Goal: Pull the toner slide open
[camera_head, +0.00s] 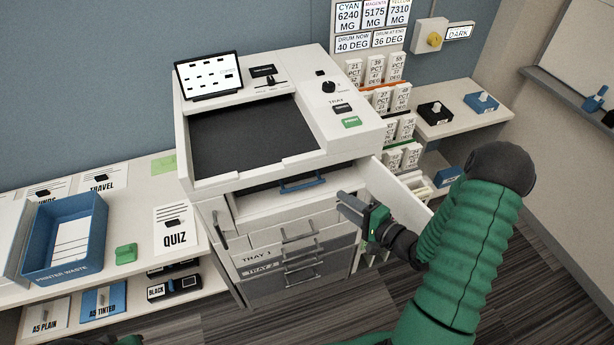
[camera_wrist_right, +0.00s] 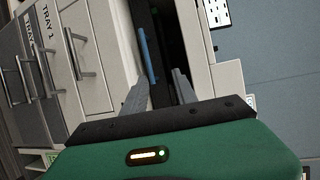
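The white printer (camera_head: 255,135) has an open front bay below its top deck. A blue bar handle (camera_head: 302,183) sits in this dark bay, which I take to be the toner slide's handle. The blue handle shows in the right wrist view (camera_wrist_right: 147,55) too, just beyond the fingertips. My right gripper (camera_head: 345,207) is in front of the bay, right of and below the handle. In the right wrist view its two fingers (camera_wrist_right: 160,82) are apart with nothing between them. Only a green and dark sliver, likely my left gripper, shows at the bottom left edge.
A white door panel (camera_head: 397,190) stands swung open at the bay's right side, near my right arm. Drawers with bar handles (camera_head: 302,252) lie below. A blue waste bin (camera_head: 68,238) and a QUIZ sheet (camera_head: 175,230) are on the left counter.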

